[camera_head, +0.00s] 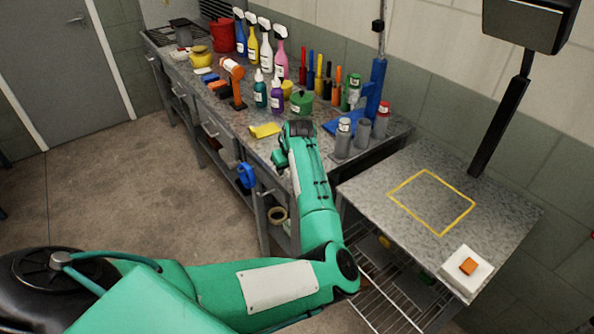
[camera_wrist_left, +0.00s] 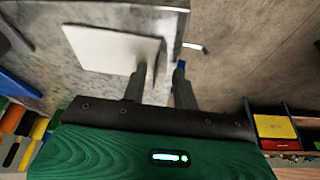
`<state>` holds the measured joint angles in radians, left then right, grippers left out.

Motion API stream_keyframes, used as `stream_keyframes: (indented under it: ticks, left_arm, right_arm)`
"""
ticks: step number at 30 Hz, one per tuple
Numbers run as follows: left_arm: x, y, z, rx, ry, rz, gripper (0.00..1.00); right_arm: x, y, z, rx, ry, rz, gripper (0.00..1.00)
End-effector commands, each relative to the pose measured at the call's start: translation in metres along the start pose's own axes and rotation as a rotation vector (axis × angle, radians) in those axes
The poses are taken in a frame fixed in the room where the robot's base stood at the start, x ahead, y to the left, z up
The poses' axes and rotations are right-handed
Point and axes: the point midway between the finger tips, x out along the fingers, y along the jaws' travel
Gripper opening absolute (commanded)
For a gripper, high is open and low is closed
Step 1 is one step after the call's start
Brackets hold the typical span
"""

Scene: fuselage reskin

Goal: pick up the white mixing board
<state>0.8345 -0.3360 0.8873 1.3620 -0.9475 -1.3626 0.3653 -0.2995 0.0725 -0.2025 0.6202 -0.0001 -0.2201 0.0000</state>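The white mixing board (camera_wrist_left: 108,47) shows in the left wrist view as a flat white square on the grey speckled counter, close to its edge. In the head view I cannot make it out; my left arm covers that part of the workbench. My left gripper (camera_head: 298,128) is at the front of the workbench in the head view. In the left wrist view its two fingers (camera_wrist_left: 160,83) are apart. One finger overlaps the board's near right corner and the other is past the counter edge; contact is unclear. My right gripper is out of view.
Spray bottles (camera_head: 265,45), markers (camera_head: 318,75) and grey cylinders (camera_head: 343,138) crowd the workbench behind my gripper. A yellow cloth (camera_head: 265,130) lies to its left. A side table (camera_head: 370,190) has a yellow outlined square and a white pad (camera_head: 480,277) with an orange block.

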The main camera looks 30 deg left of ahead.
Motion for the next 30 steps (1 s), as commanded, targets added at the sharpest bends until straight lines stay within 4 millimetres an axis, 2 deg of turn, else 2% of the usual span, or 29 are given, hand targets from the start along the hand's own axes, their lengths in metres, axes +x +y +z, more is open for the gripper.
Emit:
stream_keyframes:
  ticks: [1,4,14,19,26,30]
  left_arm:
    - [0.000,0.000,0.000,0.000,0.000,0.000,0.19]
    - [0.000,0.000,0.000,0.000,0.000,0.000,0.00]
    - [-0.001,0.000,0.000,0.000,0.000,0.000,0.00]
    - [-0.008,0.000,-0.004,-0.002,0.001,0.001,0.00]
    - [-0.044,0.001,-0.020,-0.003,0.005,0.003,0.00]
    - [-0.082,0.001,-0.035,-0.004,0.005,0.005,0.00]
  right_arm:
    - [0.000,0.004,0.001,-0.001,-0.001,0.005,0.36]
    - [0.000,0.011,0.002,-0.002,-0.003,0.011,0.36]
    - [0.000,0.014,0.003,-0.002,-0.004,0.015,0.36]
    - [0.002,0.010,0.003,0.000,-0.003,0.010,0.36]
    - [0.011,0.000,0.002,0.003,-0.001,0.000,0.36]
    - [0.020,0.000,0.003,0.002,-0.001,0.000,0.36]
